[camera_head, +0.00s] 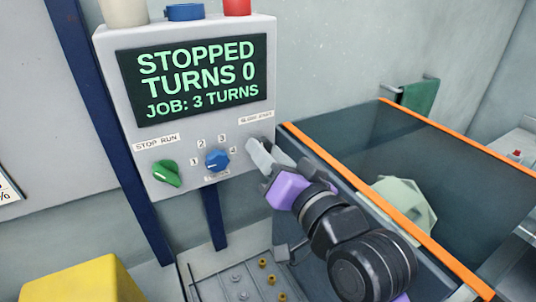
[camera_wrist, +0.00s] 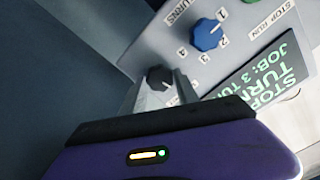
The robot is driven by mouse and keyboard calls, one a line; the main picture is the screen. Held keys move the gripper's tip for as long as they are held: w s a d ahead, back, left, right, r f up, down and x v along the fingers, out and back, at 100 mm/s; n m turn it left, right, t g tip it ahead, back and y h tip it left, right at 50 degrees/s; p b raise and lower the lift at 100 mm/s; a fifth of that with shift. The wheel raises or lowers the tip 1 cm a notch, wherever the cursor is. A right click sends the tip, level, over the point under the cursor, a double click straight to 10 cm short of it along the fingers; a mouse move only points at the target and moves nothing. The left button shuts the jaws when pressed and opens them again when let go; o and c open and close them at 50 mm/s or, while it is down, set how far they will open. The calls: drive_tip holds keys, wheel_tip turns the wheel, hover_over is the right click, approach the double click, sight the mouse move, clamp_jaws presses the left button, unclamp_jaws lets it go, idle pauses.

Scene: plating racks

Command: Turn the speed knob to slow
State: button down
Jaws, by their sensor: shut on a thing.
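A blue numbered knob (camera_head: 217,160) and a green STOP/RUN knob (camera_head: 167,173) are to the left. The screen (camera_head: 193,80) reads STOPPED, TURNS 0, JOB: 3 TURNS. An orange-edged tank (camera_head: 330,166) stands close on the right. A yellow block (camera_head: 82,283) is lower left.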

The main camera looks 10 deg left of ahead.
drive_tip(key=shift+n+b, duration=3)
drive_tip(key=shift+n, duration=4.7)
drive_tip(key=c, duration=0.9)
unclamp_jaws()
drive_tip(key=shift+s, duration=0.1)
drive_tip(key=b+v, duration=0.1)
drive_tip(key=v, duration=0.6)
drive_tip(key=shift+s+d, duration=0.2)
drive_tip(key=shift+s, duration=0.1)
